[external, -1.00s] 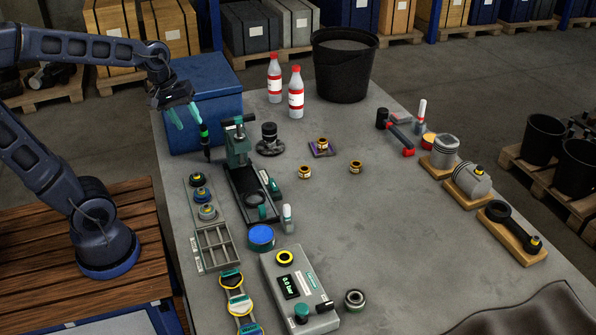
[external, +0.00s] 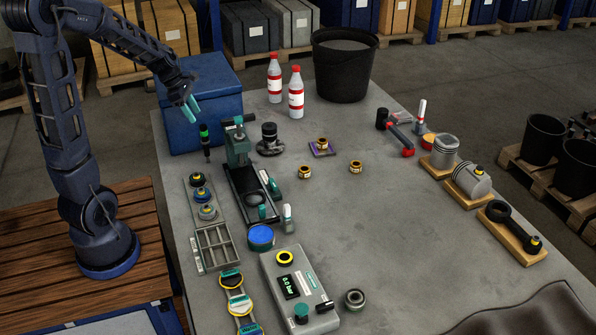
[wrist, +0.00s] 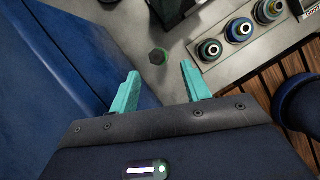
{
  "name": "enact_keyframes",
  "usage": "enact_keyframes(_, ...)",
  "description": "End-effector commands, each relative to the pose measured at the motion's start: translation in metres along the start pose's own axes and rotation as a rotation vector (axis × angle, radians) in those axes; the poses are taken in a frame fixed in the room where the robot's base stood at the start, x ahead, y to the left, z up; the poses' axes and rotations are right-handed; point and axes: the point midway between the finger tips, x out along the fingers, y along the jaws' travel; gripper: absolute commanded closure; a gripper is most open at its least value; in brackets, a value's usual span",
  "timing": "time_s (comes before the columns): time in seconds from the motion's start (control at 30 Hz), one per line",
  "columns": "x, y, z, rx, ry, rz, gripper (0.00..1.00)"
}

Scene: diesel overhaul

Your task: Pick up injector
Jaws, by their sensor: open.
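A slim dark upright piece with a green band (external: 204,137), which looks like the injector, stands on the grey bench beside the blue box. In the wrist view a dark hexagonal top with a green rim (wrist: 158,56), seemingly the same piece from above, shows just beyond and between my fingertips. My gripper (external: 193,115) is open and empty, its teal fingers tilted downward, above and slightly left of that piece. In the wrist view my gripper (wrist: 159,68) has its fingers spread apart, with nothing between them that I can see held.
The blue box (external: 203,90) stands close behind and left of my fingers. A press-like stand (external: 238,150) is to the right. Several round ringed parts (external: 200,194) sit on a plate in front.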

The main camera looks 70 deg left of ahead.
Motion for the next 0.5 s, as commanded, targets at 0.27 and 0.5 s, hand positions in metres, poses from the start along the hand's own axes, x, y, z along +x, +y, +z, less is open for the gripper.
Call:
enact_keyframes(0.27, 0.033, -0.001, -0.001, 0.002, 0.001, -0.002, 0.53)
enact_keyframes(0.5, 0.049, 0.002, -0.003, 0.002, 0.002, -0.003, 0.53)
